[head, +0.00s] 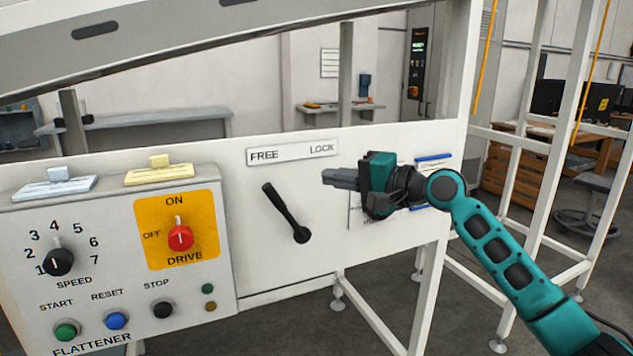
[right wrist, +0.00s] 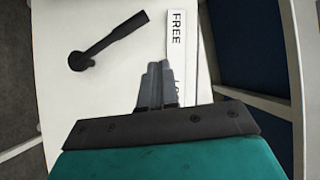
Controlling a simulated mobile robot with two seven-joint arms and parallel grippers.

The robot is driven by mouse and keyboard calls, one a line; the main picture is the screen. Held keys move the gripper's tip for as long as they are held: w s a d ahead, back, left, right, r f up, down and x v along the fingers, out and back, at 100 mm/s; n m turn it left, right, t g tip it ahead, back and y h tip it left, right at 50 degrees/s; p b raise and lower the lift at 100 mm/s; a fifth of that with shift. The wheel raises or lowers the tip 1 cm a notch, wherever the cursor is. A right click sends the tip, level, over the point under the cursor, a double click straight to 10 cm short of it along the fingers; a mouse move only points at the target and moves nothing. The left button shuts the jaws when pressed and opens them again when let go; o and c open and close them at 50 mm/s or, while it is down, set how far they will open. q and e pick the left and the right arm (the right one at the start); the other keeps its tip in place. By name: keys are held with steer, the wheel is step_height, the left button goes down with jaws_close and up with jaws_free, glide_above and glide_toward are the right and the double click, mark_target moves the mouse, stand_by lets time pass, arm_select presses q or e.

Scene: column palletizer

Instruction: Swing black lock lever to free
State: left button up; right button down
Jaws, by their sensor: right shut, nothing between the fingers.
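The black lock lever (head: 286,212) is on the white panel, with its pivot at the lower right and its free end tilted up to the left, toward the FREE side of the label. The FREE/LOCK label plate (head: 293,152) is above it. In the right wrist view the lever (right wrist: 110,40) and the label plate (right wrist: 177,50) also show, the plate partly hidden by the fingers. My right gripper (head: 326,180) is shut and empty, to the right of the lever and apart from it, below the word LOCK. My left gripper is not in view.
A control box (head: 110,260) with a red DRIVE knob (head: 180,237), a black SPEED knob (head: 57,262) and several push buttons juts out left of the lever. A sloped beam (head: 200,45) runs above the panel. The panel around the lever is clear.

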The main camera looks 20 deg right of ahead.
steer(key=shift+r+v, duration=0.15)
steer(key=shift+v, duration=0.6)
steer(key=shift+r+v, duration=0.2)
steer(key=shift+v, duration=0.6)
steer(key=shift+f, duration=0.1)
steer(key=s+a+f+n+g+h, duration=0.1)
steer(key=s+a+f+n+h, duration=0.15)
steer(key=f, duration=1.05)
steer(key=s+a+f+n+h, duration=0.2)
steer(key=s+a+f, duration=0.15)
steer(key=f, duration=0.95)
steer(key=s+a+f+n+g+h, duration=0.1)
steer(key=s+a+f+n, duration=0.1)
steer(key=s+f, duration=0.6)
steer(key=s+a+f+n+g+h, duration=0.1)
steer(key=s+a+f+n+h, duration=0.1)
steer(key=s+f+n, duration=0.3)
steer(key=s+f, duration=0.3)
steer(key=s, duration=0.4)
steer(key=shift+a, duration=0.4)
steer(key=shift+n, duration=0.25)
